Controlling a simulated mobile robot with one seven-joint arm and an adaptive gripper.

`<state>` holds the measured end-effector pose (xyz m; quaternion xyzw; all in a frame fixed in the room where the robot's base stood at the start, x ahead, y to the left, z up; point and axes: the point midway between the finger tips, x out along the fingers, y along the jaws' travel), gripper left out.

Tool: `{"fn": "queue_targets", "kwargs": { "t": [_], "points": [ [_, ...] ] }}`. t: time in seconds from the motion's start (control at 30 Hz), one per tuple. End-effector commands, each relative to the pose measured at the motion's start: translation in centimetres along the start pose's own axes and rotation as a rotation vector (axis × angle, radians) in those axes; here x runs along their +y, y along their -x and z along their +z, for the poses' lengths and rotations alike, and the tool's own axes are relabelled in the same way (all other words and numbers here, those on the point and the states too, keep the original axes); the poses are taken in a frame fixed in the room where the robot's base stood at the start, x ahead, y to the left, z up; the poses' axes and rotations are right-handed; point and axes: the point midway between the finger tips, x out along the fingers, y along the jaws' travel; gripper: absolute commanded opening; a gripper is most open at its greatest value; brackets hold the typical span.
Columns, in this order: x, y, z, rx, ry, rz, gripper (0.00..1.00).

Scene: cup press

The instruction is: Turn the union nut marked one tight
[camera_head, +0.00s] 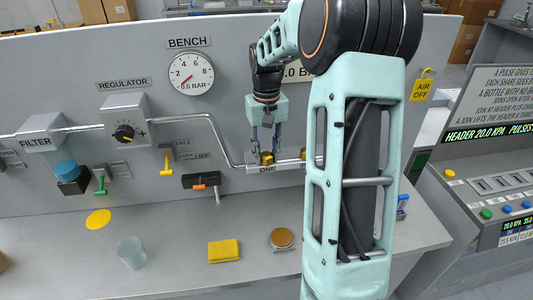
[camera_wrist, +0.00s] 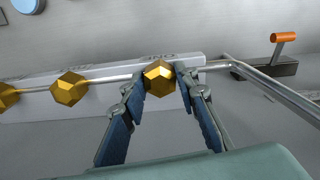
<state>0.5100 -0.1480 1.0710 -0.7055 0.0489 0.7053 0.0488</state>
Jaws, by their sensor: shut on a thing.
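The union nut marked one (camera_head: 267,158) is a brass, faceted nut on the thin metal pipe along the bench panel, above a label reading ONE. My gripper (camera_head: 267,148) reaches down to it from above. In the wrist view the nut (camera_wrist: 159,78) sits between the two blue-padded fingertips of my gripper (camera_wrist: 162,82), one on each side, and the gripper is shut on it. Another brass nut (camera_wrist: 69,89) sits along the same pipe to the left in the wrist view, apart from the fingers. How tight the nut is cannot be told.
An orange-handled valve (camera_head: 205,183) stands left of the nut; in the wrist view it is at upper right. The bench gauge (camera_head: 191,74) reads 0.0 BAR. A yellow cloth (camera_head: 224,251), a cup (camera_head: 131,252) and a round brass-coloured disc (camera_head: 283,238) lie on the worktop. My arm hides the panel to the right.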

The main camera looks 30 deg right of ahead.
Motion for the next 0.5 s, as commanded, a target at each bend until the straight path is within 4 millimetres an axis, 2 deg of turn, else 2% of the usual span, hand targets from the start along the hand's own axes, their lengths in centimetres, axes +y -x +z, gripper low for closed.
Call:
{"fn": "queue_targets", "kwargs": {
  "t": [0.5],
  "points": [
    [-0.12, 0.02, -0.01, 0.0, -0.461, 0.001, 0.04]
  ]
}}
